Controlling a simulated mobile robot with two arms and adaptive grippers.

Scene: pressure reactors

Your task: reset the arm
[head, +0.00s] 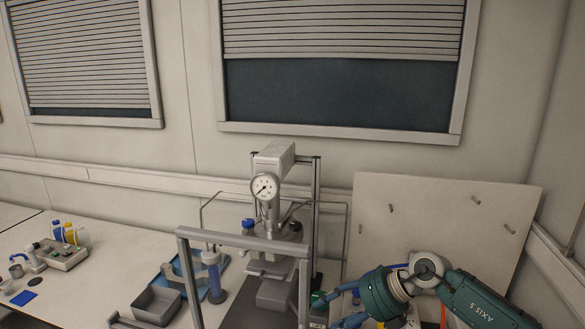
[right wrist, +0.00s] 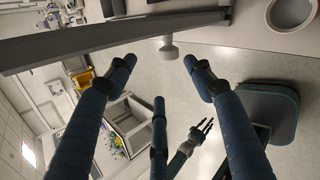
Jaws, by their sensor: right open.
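My right arm comes in from the lower right of the head view, teal, bent, with its gripper (head: 327,311) low beside the frame of the pressure reactor (head: 268,205). In the right wrist view the right gripper's (right wrist: 159,75) dark blue fingers are spread apart with nothing between them. A small jointed hand with dark fingers, apparently my left gripper (right wrist: 203,129), shows farther off in the right wrist view; it is too small to tell whether it is open. No left arm shows in the head view.
The reactor with its round gauge (head: 265,186) stands behind a grey metal frame (head: 245,242). A pegboard (head: 440,215) leans at the right, close behind my arm.

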